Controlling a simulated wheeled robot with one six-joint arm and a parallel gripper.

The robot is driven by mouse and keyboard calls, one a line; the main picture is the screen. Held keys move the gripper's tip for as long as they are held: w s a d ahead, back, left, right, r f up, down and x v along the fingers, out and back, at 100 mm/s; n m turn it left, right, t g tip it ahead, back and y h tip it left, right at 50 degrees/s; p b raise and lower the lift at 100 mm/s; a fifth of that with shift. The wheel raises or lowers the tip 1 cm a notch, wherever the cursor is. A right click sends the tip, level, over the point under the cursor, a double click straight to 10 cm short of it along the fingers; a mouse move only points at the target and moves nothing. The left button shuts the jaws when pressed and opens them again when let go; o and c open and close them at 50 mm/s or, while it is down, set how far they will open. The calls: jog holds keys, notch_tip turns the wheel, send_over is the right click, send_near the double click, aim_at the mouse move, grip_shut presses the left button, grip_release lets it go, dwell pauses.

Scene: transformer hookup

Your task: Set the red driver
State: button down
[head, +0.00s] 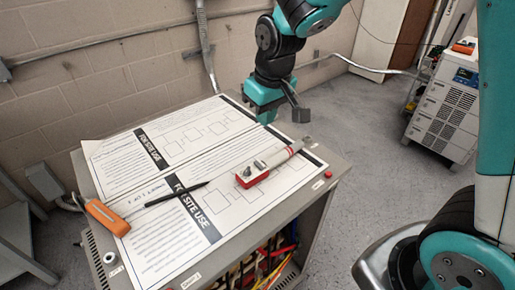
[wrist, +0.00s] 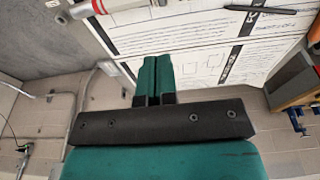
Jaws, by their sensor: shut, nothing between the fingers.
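A red and light-grey tool (head: 252,175) lies on the right-hand sheet on top of the grey cabinet, its pale shaft pointing to the back right. I cannot tell for sure that it is the red driver. Part of it shows at the top of the wrist view (wrist: 116,7). My gripper (head: 267,116) is over the cabinet's far edge, apart from the tool. In the wrist view its two teal fingers (wrist: 157,58) are together, with nothing between them. An orange-handled tool (head: 106,217) lies at the cabinet's left front.
A black pen (head: 176,193) lies across the printed sheets (head: 150,225). The grey cabinet (head: 318,187) has an open front with coloured cables inside. A white unit (head: 443,112) stands at the back right with an orange-red object (head: 464,47) on top. The floor between is clear.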

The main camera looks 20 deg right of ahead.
aim_at(258, 161)
jog(key=shift+f, duration=0.1)
jog(key=f, duration=0.4)
jog(key=w+f+p, duration=0.1)
jog(key=f, duration=0.4)
jog(key=w+a+f+p, duration=0.1)
jog(key=f, duration=0.3)
jog(key=shift+w+f, duration=0.25)
jog(key=shift+d, duration=0.15)
